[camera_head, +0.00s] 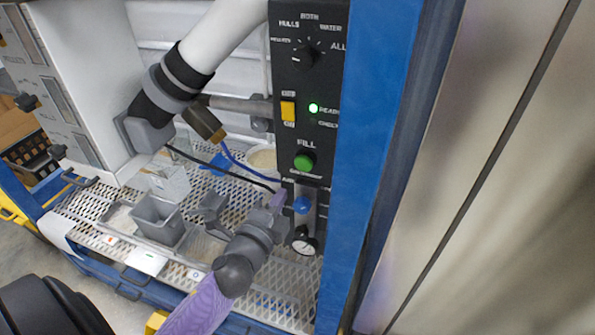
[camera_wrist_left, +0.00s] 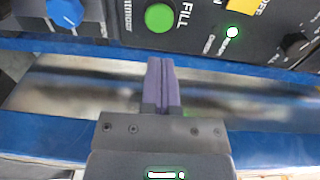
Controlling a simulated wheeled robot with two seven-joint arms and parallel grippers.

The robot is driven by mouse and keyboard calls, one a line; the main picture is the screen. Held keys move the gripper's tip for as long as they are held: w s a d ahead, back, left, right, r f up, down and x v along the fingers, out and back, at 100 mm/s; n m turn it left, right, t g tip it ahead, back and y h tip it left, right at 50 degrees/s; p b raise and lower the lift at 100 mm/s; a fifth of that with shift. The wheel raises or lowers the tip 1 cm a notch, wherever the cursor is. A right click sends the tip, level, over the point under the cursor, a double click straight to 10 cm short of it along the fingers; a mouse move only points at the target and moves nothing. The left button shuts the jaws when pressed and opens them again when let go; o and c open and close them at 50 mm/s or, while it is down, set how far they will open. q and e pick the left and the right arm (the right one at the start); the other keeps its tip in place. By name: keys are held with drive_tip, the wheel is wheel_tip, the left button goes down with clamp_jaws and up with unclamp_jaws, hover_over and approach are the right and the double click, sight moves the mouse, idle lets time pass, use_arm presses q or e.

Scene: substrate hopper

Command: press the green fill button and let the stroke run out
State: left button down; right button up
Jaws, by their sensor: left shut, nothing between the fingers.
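The round green fill button (camera_head: 304,162) sits on the black control panel (camera_head: 290,77) under the word FILL. It also shows at the top of the left wrist view (camera_wrist_left: 159,17), just beyond my fingertips. My left gripper (camera_head: 278,199) comes up from below on a purple-sleeved arm, lower than the button and beside the blue knob (camera_head: 302,204). In the left wrist view its purple fingers (camera_wrist_left: 161,63) are closed together with nothing between them and look apart from the button. The green ready light (camera_head: 313,108) is lit. My right gripper is not in view.
A yellow switch (camera_head: 288,111) and a black selector dial (camera_head: 304,54) are above the button; a gauge (camera_head: 304,242) is below. A blue post (camera_head: 367,150) stands right of the panel. A grey bin (camera_head: 158,219) stands on the mesh deck at left.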

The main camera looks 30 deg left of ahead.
sight(302, 165)
use_arm(q)
drive_tip(key=w, duration=0.3)
drive_tip(key=w+a, duration=0.1)
drive_tip(key=w, duration=0.1)
drive_tip(key=w+b, duration=0.1)
drive_tip(key=w, duration=0.2)
drive_tip(key=shift+w+a+f, duration=0.15)
drive_tip(key=shift+w+a, duration=0.15)
